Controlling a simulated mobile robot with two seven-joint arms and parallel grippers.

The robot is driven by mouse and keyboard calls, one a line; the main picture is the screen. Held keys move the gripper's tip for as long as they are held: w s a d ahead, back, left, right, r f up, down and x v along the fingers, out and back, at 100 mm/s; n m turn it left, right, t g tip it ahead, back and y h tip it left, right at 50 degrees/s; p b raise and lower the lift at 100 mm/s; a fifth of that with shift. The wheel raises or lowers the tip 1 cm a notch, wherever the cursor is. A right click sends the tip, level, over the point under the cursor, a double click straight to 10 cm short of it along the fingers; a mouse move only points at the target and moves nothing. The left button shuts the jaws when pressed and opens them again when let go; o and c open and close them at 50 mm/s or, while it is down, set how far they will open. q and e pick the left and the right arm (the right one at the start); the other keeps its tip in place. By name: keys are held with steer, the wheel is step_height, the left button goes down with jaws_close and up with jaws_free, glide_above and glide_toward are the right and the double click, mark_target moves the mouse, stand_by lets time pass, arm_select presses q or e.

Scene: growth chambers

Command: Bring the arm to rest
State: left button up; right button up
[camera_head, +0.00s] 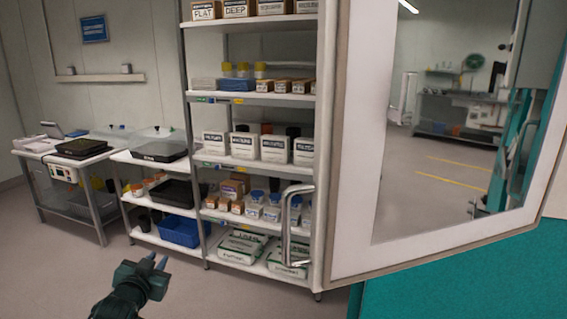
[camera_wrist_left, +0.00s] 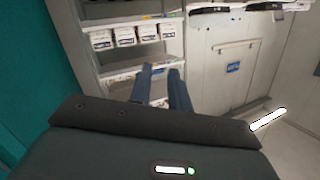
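My left gripper (camera_head: 157,262) is low at the left of the head view, in free air in front of the shelving. Its two blue fingers stand a little apart with nothing between them. In the left wrist view the gripper (camera_wrist_left: 161,84) also shows open and empty, with a gap between the fingers. My right gripper is not in view.
A framed glass door (camera_head: 350,150) with a metal handle (camera_head: 290,225) stands open at the centre right. A side table (camera_head: 75,157) stands at the left. The floor at the lower left is clear.

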arm_select(q)
steer(key=s+d+f+g+h, duration=0.1)
steer(key=s+d+f+g, duration=0.1)
steer(key=s+d+f, duration=0.45)
steer(key=s+d+f+g+h, duration=0.1)
steer(key=s+d+f, duration=0.3)
steer(key=s+f, duration=0.55)
steer(key=s+d+f+g+h, duration=0.1)
steer(key=s+d, duration=0.2)
steer(key=s, duration=0.6)
steer(key=s+d+g+h, duration=0.1)
steer(key=s+d, duration=0.2)
steer(key=s, duration=0.6)
steer(key=shift+s+d+f, duration=0.15)
steer(key=shift+s+f, duration=0.2)
